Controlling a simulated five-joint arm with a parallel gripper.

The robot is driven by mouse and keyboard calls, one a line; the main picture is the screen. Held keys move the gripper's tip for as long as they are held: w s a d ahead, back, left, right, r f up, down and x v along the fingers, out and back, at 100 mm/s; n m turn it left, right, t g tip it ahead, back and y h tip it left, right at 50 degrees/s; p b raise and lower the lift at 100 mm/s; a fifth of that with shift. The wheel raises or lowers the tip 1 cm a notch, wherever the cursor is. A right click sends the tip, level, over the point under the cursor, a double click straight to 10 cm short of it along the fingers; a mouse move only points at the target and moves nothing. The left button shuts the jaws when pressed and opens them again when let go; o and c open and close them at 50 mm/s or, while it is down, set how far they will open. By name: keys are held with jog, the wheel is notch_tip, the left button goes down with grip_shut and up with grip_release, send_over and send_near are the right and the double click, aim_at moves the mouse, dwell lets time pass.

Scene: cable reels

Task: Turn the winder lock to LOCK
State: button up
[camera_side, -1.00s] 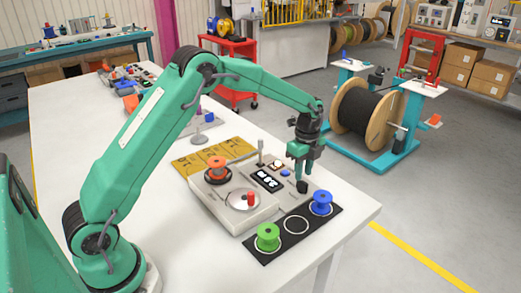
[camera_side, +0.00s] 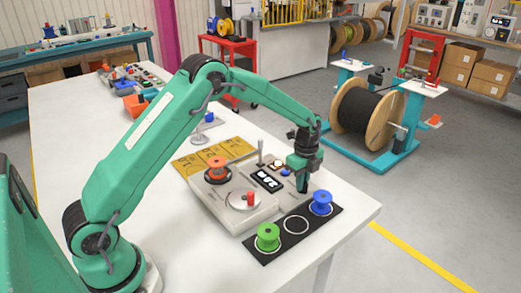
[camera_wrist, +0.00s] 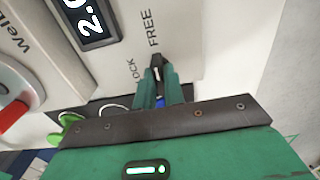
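The winder (camera_side: 238,217) is a pale grey box on the white table. In the wrist view its top (camera_wrist: 110,65) bears the words LOCK and FREE. The dark lock knob (camera_wrist: 156,62) is beside these words, at the tips of my gripper's fingers. My gripper (camera_side: 303,189) points down over the winder's right end; it also shows in the wrist view (camera_wrist: 157,72). The green fingers lie close on either side of the knob. I cannot tell whether they grip it. They hide much of it, so which word it points at is unclear.
A yellow mat (camera_side: 202,158) lies behind.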

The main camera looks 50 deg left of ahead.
grip_shut()
jog(key=n, duration=0.4)
jog(key=shift+n, duration=0.3)
jog(key=n, duration=0.4)
jog(key=shift+n, duration=4.9)
jog(key=o, duration=0.6)
grip_release()
